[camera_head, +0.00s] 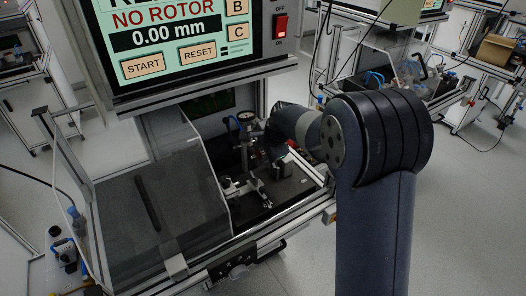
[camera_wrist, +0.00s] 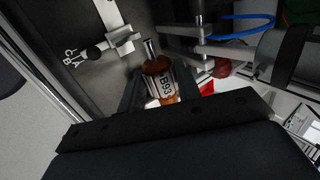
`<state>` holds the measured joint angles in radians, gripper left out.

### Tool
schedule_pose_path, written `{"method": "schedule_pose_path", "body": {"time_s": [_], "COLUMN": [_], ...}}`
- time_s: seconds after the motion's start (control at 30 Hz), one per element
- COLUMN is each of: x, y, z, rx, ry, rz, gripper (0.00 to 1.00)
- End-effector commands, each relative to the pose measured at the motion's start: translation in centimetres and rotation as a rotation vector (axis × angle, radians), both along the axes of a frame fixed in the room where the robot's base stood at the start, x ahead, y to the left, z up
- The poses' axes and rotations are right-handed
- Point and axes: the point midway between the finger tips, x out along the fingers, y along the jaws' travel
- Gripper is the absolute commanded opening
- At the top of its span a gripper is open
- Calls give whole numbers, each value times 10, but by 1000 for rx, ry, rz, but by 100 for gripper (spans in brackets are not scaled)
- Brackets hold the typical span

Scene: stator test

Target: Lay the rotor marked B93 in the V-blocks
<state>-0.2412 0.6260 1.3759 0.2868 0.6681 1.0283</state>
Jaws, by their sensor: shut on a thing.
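The rotor marked B93 (camera_wrist: 160,78) shows in the wrist view, with a copper-coloured winding, a pale label and a metal shaft end pointing up in the picture. My gripper (camera_wrist: 167,90) is shut on it, with one dark finger on each side. In the head view my gripper (camera_head: 268,148) is over the test bench, largely hidden by my own wrist, and the rotor cannot be made out. Metal fixture parts (camera_head: 256,188) stand on the dark bench plate below it. A metal block (camera_wrist: 118,42) is beyond the rotor in the wrist view. I cannot clearly identify the V-blocks.
A dial gauge (camera_head: 245,117) stands at the back of the fixture. A screen (camera_head: 175,40) reads "NO ROTOR" and 0.00 mm. A clear guard panel (camera_head: 205,165) stands left of the fixture.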

Motion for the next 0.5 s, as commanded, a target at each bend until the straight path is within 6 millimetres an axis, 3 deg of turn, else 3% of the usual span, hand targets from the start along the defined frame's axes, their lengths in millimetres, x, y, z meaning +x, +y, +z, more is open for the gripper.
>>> {"method": "schedule_pose_path", "body": {"time_s": [0.5], "x": [1], "y": [1], "z": [-21], "rx": [2], "ry": [-6], "rz": [-8], "gripper": [0]}}
